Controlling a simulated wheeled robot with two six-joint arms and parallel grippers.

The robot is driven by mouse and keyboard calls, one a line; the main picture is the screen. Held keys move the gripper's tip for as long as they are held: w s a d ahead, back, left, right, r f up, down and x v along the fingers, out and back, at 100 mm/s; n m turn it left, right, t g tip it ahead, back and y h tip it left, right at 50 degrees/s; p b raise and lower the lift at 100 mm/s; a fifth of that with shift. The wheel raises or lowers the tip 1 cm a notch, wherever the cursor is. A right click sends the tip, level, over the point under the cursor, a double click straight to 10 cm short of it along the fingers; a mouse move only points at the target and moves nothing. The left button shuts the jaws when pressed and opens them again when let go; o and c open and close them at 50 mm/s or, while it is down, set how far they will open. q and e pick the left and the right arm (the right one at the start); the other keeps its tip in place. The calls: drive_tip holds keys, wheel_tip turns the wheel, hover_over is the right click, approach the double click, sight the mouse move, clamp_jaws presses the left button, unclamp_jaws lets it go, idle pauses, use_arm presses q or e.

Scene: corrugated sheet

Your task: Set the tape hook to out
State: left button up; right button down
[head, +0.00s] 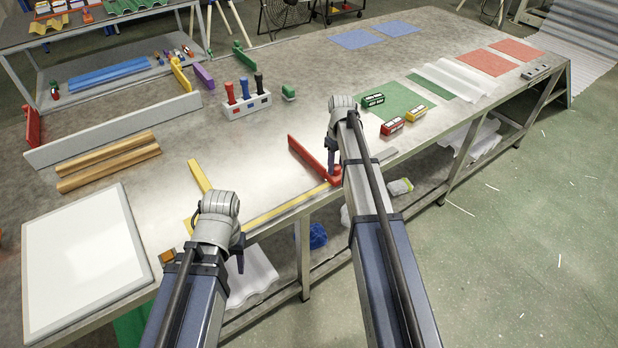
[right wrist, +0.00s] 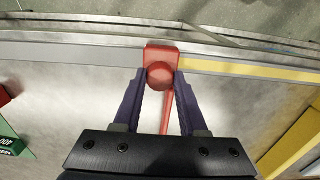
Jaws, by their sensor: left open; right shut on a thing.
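A red stop with a round knob (right wrist: 160,75) sits across the strip at the table's front edge, with a red bar (head: 309,156) reaching inward from it. My right gripper (right wrist: 160,80) is shut on the knob, one finger on each side; in the head view its arm partly hides the stop. A yellow strip (head: 285,208) runs left from the stop, and a grey strip (right wrist: 70,52) runs on its other side. I cannot make out the tape hook for certain. My left gripper (head: 239,256) is open over the front edge.
A white board (head: 82,258) lies at the front left. A yellow bar (head: 199,174) stands between it and the red bar. A holder (head: 246,104) with several tools stands further back. Small red, yellow and green boxes (head: 391,126) lie right of my right arm.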

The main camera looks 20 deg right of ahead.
drive_tip(key=w+d, duration=0.2)
drive_tip(key=d, duration=0.5)
drive_tip(key=w+d, duration=0.2)
drive_tip(key=d, duration=0.5)
drive_tip(key=w+d, duration=0.3)
drive_tip(key=d, duration=0.4)
drive_tip(key=c, duration=0.7)
unclamp_jaws()
drive_tip(key=shift+c, duration=0.2)
drive_tip(key=shift+r, duration=0.1)
wheel_tip(320, 180, up, 8)
drive_tip(key=p, duration=0.7)
drive_tip(key=shift+f+p, duration=0.2)
drive_tip(key=shift+p, duration=0.2)
